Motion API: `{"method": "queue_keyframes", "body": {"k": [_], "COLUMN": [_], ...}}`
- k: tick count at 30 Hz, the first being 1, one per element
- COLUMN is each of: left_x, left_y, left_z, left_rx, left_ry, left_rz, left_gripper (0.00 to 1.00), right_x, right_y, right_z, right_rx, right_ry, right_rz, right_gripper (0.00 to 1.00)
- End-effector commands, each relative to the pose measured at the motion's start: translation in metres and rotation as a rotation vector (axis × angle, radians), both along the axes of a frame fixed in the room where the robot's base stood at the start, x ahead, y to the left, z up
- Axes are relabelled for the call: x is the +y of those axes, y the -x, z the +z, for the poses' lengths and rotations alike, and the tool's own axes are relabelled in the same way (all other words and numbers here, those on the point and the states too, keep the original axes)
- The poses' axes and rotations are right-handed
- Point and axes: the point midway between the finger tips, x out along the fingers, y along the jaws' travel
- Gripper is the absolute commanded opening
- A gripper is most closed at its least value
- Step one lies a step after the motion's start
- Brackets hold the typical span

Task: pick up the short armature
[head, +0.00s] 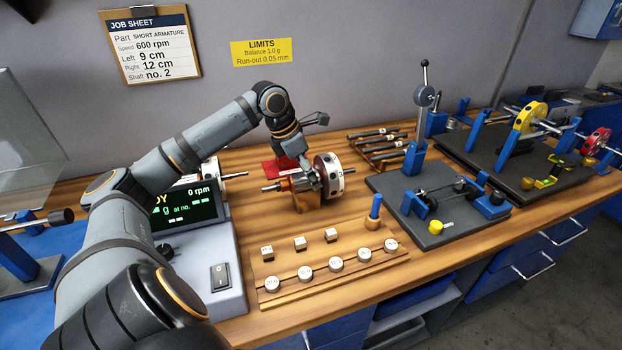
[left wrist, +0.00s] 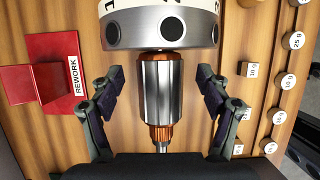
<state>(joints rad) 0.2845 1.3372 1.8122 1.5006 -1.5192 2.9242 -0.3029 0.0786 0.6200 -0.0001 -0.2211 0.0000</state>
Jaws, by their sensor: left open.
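The short armature (left wrist: 160,92) has a steel core with copper windings, a copper commutator and a white numbered disc (left wrist: 160,22) with dark round holes. In the head view it lies level on a wooden stand, its disc (head: 328,175) toward the right. My left gripper (head: 302,148) is open and empty, at the armature from behind and above. In the left wrist view my left gripper (left wrist: 159,90) has one finger on each side of the core, with gaps on both sides. How far the fingertips sit above the core is hard to tell. My right gripper is not in view.
A red REWORK tray (left wrist: 40,85) lies beside the armature. A wooden weight board (head: 330,262) with several labelled weights is in front. The balancer's display box (head: 190,250) stands left. A dark plate (head: 440,205) with a gauge stand and wooden racks (head: 385,150) stand right.

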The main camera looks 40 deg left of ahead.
Motion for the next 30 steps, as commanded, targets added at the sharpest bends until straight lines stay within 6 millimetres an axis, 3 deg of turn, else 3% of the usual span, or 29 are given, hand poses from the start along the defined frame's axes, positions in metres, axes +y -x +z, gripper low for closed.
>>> {"method": "queue_keyframes", "body": {"k": [2,18,30], "left_x": [0.0,0.0,0.0], "left_y": [0.0,0.0,-0.001], "left_z": [0.0,0.0,0.01], "left_rx": [0.0,0.0,-0.005], "left_ry": [0.0,-0.001,-0.001], "left_rz": [0.0,0.0,0.001], "left_gripper": [0.75,0.02,0.0], "right_x": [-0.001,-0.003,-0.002], "right_y": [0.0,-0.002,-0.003], "right_z": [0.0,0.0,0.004], "right_rx": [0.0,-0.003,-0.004], "right_ry": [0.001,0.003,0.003], "right_rz": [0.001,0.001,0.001], "right_gripper": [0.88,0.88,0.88]}}
